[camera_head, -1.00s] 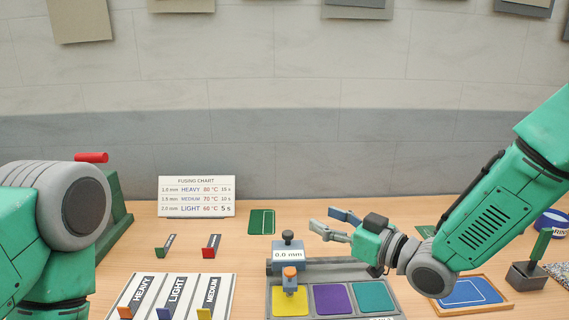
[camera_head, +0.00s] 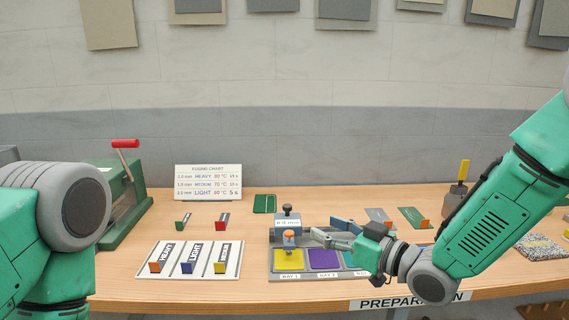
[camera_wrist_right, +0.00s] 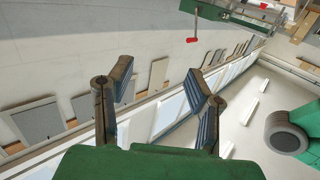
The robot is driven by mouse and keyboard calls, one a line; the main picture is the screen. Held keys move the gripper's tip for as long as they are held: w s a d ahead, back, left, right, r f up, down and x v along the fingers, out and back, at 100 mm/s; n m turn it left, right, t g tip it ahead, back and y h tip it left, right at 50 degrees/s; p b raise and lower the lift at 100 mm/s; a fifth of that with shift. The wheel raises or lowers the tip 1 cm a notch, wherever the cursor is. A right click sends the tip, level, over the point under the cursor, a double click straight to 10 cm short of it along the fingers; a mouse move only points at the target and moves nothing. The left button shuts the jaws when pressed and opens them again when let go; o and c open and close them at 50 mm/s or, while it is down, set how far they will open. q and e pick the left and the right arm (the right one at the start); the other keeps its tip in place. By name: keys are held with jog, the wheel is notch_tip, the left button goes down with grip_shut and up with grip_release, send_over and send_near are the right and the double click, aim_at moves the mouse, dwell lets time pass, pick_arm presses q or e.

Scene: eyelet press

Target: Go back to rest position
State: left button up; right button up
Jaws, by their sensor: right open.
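My right gripper (camera_head: 328,232) is in the head view, above the tray with the coloured bays, its fingers pointing left. In the right wrist view its two fingers (camera_wrist_right: 158,88) stand apart with nothing between them. My left arm shows at the left of the head view; its gripper is out of frame. The tray (camera_head: 268,270) shows yellow and purple bays; its right part is hidden behind my right gripper. The gauge reading 0.0 mm (camera_head: 287,222) stands at the tray's back left.
A card board (camera_head: 150,246) with HEAVY, LIGHT and MEDIUM slots lies left of the tray. A green press with a red handle (camera_head: 125,144) stands back left. A fusing chart (camera_head: 208,183) stands at the back. A dark block with a yellow handle (camera_head: 463,171) stands back right.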

jog(key=s+d+f+m+g+h+b, duration=0.1)
jog(key=s+d+f+m+h+b, duration=0.2)
jog(key=f, duration=0.7)
jog(key=s+d+f+g+h, duration=0.2)
jog(key=s+f, duration=0.4)
jog(key=f, duration=0.3)
jog(key=s+d+f+m+g+h+b, duration=0.1)
jog(key=s+d+f+m+h+b, duration=0.2)
jog(key=f, duration=0.7)
pick_arm(q)
notch_tip(320, 180, down, 10)
jog(key=b, duration=0.3)
jog(key=shift+w, duration=0.3)
pick_arm(e)
jog(key=s+d+f+m+g+h, duration=0.1)
jog(key=s+d+f, duration=0.4)
jog(key=s, duration=0.7)
jog(key=s+d+f+m+g+h, duration=0.1)
jog(key=s+d+f+g+h, duration=0.2)
jog(key=s, duration=1)
jog(key=d+f+g, duration=0.3)
jog(key=f, duration=0.2)
jog(key=shift+s+g+h, duration=0.3)
